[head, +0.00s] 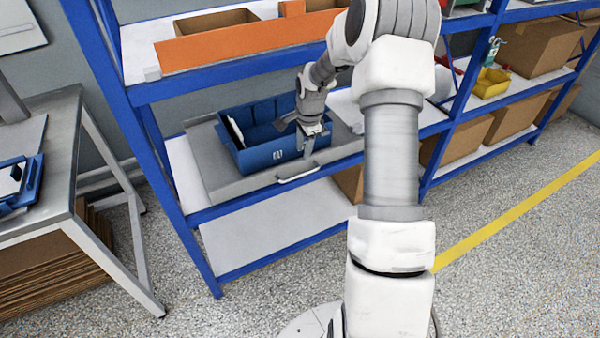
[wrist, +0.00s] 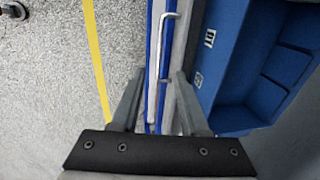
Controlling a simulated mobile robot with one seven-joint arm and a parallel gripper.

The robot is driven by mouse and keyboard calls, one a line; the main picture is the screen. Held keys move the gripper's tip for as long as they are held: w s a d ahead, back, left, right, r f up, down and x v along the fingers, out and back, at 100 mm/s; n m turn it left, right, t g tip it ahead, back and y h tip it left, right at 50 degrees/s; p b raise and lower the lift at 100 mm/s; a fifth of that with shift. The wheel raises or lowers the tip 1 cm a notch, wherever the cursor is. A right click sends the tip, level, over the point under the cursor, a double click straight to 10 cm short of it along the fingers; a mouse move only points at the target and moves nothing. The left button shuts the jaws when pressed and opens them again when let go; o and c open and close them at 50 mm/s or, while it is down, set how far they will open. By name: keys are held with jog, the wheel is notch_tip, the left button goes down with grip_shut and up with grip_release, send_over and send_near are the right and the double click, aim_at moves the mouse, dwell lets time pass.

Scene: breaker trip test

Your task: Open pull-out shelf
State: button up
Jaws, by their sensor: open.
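The pull-out shelf (head: 215,168) is a grey board in the blue rack's middle level. It bears a blue bin (head: 262,160) and has a pale bar handle (head: 298,176) on its front edge. My gripper (head: 308,150) points down near the bin's front right corner, a little above and behind the handle in the head view. In the wrist view my gripper (wrist: 157,82) is open and empty, with the handle (wrist: 160,60) running lengthwise between the fingers in the picture. I cannot tell whether the fingers touch it. The blue bin (wrist: 230,60) is close to the right finger.
An orange-fronted shelf (head: 240,45) is above. A grey table (head: 62,180) stands at the left with flat cardboard (head: 50,275) under it. Yellow bin (head: 490,82) and cardboard boxes (head: 530,50) fill the rack's right bay. The speckled floor in front is clear.

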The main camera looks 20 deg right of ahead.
aim_at(300, 176)
jog(key=f, duration=0.3)
jog(key=w+f+b, duration=0.1)
jog(key=f, duration=0.3)
jog(key=w+f+b, duration=0.1)
jog(key=f, duration=0.3)
jog(key=shift+w+f, duration=0.1)
jog(key=shift+f, duration=0.1)
jog(key=shift+c, duration=0.3)
grip_shut()
dwell(0.7)
